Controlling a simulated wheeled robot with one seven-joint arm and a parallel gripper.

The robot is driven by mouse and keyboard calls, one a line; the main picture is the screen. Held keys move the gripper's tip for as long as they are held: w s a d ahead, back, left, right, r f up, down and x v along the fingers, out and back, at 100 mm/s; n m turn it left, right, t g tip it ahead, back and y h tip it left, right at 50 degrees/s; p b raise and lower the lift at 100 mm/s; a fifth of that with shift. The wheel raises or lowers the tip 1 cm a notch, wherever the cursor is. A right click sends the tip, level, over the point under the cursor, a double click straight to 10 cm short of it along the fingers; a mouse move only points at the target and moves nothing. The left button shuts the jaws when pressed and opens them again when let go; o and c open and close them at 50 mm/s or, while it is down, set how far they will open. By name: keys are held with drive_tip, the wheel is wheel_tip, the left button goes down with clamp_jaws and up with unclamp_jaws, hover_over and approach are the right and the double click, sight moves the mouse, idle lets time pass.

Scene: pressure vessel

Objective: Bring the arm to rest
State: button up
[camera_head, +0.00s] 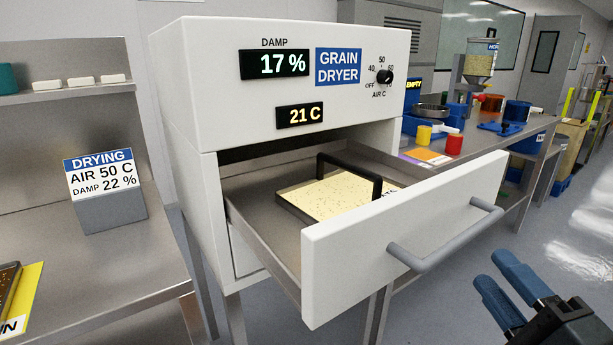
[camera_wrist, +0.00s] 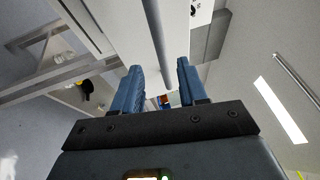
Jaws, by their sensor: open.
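My gripper (camera_head: 499,290) is at the lower right of the head view, with two blue fingers spread apart and nothing between them. In the wrist view my gripper (camera_wrist: 160,85) also shows open and empty. It is to the right of and below the grey handle (camera_head: 445,240) of the open drawer (camera_head: 400,235), apart from it in the head view. The drawer belongs to the white grain dryer (camera_head: 280,90), which reads damp 17 % and 21 C. A tray of pale grain (camera_head: 325,195) with a black handle (camera_head: 350,175) lies in the drawer.
A metal bench (camera_head: 100,255) with a drying sign (camera_head: 100,190) stands at the left. A workbench (camera_head: 470,150) with colored containers is behind at the right. The open drawer sticks out toward my gripper. The floor (camera_head: 560,220) at the right looks clear.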

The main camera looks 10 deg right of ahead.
drive_tip(key=s+a+f+n+g+p, duration=0.1)
drive_tip(key=s+a+f+n, duration=0.2)
drive_tip(key=s+n, duration=0.3)
drive_tip(key=s+a+f+n+g+p, duration=0.1)
drive_tip(key=s+n, duration=0.5)
drive_tip(key=s, duration=0.6)
drive_tip(key=s+a+f+n+g+p, duration=0.1)
drive_tip(key=s+a+f+n+g, duration=0.2)
drive_tip(key=s+a+f+n, duration=0.2)
drive_tip(key=s+n, duration=0.2)
drive_tip(key=s, duration=0.2)
drive_tip(key=shift+s+a+f, duration=0.15)
drive_tip(key=shift+f, duration=0.05)
